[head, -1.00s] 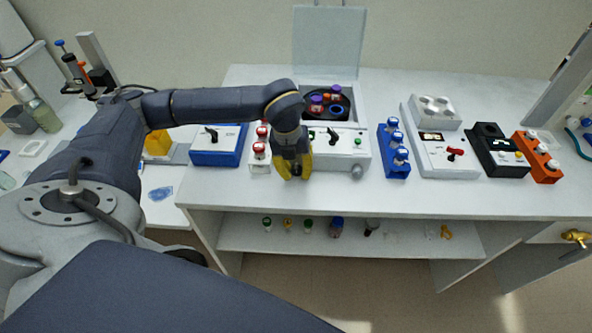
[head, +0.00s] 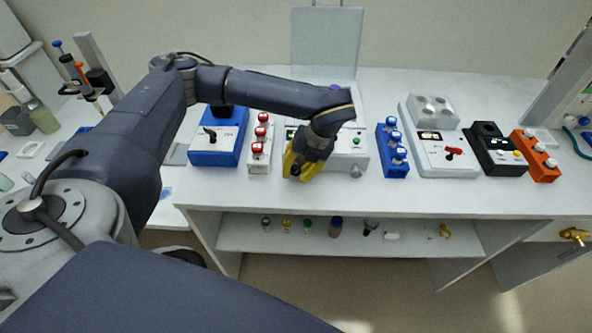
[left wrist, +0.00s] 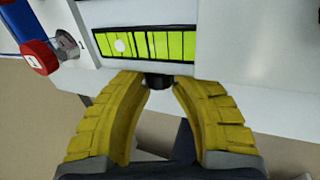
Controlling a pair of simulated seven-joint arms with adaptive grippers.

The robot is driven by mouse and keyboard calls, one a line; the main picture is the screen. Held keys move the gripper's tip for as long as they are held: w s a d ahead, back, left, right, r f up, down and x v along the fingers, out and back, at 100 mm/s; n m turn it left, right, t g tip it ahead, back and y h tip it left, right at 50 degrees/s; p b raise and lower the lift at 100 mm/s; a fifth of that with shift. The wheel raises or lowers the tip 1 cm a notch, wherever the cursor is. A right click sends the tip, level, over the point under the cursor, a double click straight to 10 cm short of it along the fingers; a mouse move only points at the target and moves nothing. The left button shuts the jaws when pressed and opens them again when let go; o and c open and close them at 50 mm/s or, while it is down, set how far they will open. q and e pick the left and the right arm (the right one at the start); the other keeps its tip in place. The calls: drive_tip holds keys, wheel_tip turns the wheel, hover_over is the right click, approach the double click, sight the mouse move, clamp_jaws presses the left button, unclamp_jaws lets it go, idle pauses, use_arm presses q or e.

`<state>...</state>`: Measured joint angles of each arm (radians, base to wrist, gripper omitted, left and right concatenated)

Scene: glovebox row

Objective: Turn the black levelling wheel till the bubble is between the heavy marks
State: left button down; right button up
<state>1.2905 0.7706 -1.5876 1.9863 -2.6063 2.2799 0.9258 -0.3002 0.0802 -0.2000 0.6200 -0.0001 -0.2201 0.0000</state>
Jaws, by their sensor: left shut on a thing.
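The black levelling wheel (left wrist: 158,82) shows in the left wrist view at the front of a white machine, below a yellow-green level vial (left wrist: 150,44). The bubble (left wrist: 119,45) is a pale round spot near the vial's left end, left of most of the dark marks. In the head view the left gripper (head: 294,172) is at the machine's front left corner and hides the wheel.
The white machine (head: 349,151) has its lid (head: 327,40) raised. A rack of red-capped vials (head: 260,142) and a blue box (head: 217,143) stand left of it. A blue rack (head: 393,152) stands to its right. The table's front edge is close below the gripper.

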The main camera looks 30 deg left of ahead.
idle(0.3)
use_arm(q)
drive_tip(key=c, duration=1.1)
unclamp_jaws()
drive_tip(key=v, duration=1.2)
